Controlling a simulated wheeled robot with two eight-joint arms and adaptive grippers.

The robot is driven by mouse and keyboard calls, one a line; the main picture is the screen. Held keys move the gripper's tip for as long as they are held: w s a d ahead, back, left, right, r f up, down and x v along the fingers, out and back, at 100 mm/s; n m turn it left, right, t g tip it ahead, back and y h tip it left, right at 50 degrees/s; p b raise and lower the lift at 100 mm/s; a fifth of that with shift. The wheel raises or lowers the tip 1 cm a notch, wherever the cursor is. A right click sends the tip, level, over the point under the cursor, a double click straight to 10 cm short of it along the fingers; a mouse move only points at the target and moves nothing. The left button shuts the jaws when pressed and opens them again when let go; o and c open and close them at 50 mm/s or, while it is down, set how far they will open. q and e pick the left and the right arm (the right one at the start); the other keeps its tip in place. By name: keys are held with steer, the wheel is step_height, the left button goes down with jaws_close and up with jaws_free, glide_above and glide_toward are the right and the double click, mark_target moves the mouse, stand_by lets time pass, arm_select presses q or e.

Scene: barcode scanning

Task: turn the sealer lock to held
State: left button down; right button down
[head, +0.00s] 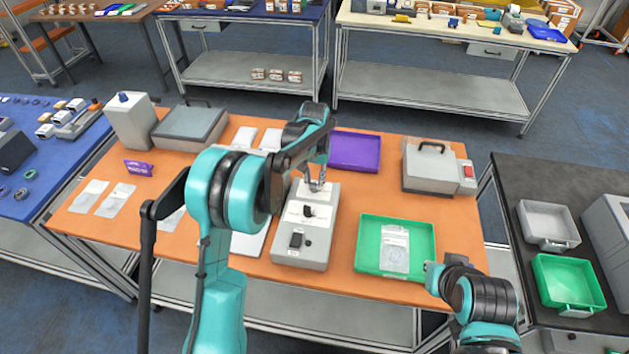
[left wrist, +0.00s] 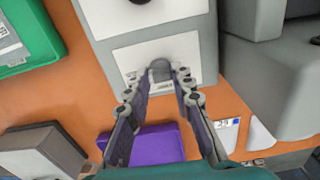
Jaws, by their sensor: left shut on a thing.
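A grey control box (head: 303,252) stands on the orange table in the middle of the head view. On its top are a black knob (head: 309,211), a black switch (head: 296,240) and, at the far end, a white plate under my left gripper (head: 315,186). In the left wrist view, a small grey knob (left wrist: 161,70) stands on that white plate (left wrist: 187,50). My left gripper (left wrist: 164,78) is shut on this grey knob, one finger on each side. The plate's markings are too small to read. My right gripper (head: 432,276) is low at the green tray's right corner; its fingers are unclear.
A green tray (head: 369,226) with a clear packet (head: 395,248) lies right of the box. A purple tray (head: 355,152) lies behind it. A grey machine with a black handle (head: 428,170) and red button stands at the back right. Open table lies between the green tray and that machine.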

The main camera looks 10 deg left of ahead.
mark_target(315, 183)
stand_by(0.3)
arm_select(q)
steer(key=c, duration=1.3)
jaws_free()
step_height(315, 183, up, 12)
